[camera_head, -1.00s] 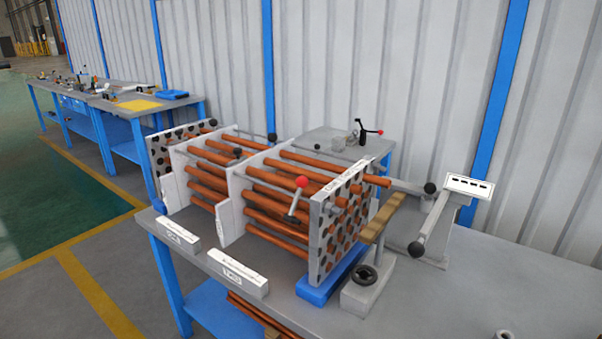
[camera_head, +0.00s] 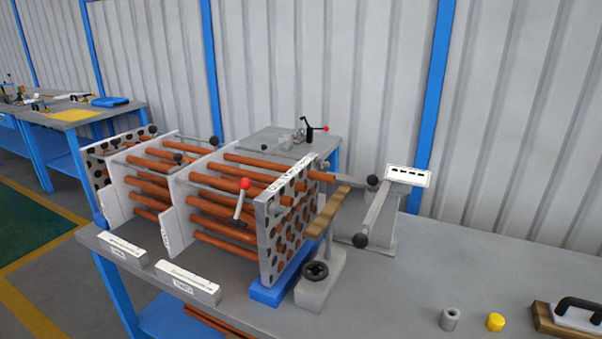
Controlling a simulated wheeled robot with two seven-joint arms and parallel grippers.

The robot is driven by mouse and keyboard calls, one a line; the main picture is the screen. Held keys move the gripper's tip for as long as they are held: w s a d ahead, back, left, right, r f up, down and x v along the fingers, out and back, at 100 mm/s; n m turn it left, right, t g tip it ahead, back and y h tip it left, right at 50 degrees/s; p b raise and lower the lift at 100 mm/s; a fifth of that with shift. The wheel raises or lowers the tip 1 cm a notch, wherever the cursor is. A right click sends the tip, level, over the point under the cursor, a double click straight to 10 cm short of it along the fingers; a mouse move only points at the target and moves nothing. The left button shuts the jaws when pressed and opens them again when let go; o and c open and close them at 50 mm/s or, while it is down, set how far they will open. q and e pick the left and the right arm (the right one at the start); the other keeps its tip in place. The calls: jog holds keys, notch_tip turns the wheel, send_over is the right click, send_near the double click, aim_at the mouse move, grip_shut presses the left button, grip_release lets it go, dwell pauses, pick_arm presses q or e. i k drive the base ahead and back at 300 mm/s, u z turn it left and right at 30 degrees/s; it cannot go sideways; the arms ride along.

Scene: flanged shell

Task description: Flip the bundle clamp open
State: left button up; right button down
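The tube bundle (camera_head: 215,200) of copper-coloured tubes runs through upright white plates on the grey bench. A lever with a red ball knob (camera_head: 245,184) stands upright at the near side of the bundle, close to the perforated end plate (camera_head: 285,225). The frames do not show which of these is the bundle clamp, or whether either is locked. Neither of my grippers is in view.
A stand with a black handwheel (camera_head: 315,271) and a wooden bar (camera_head: 328,212) stand beside the end plate. Right of them is a grey fixture with black knobs (camera_head: 372,212). A grey ring (camera_head: 450,318), yellow plug (camera_head: 495,322) and black-handled block (camera_head: 570,318) lie at right. The bench between is clear.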

aim_at(245, 183)
jog(key=z, duration=0.1)
jog(key=k, duration=0.35)
jog(key=u, duration=0.85)
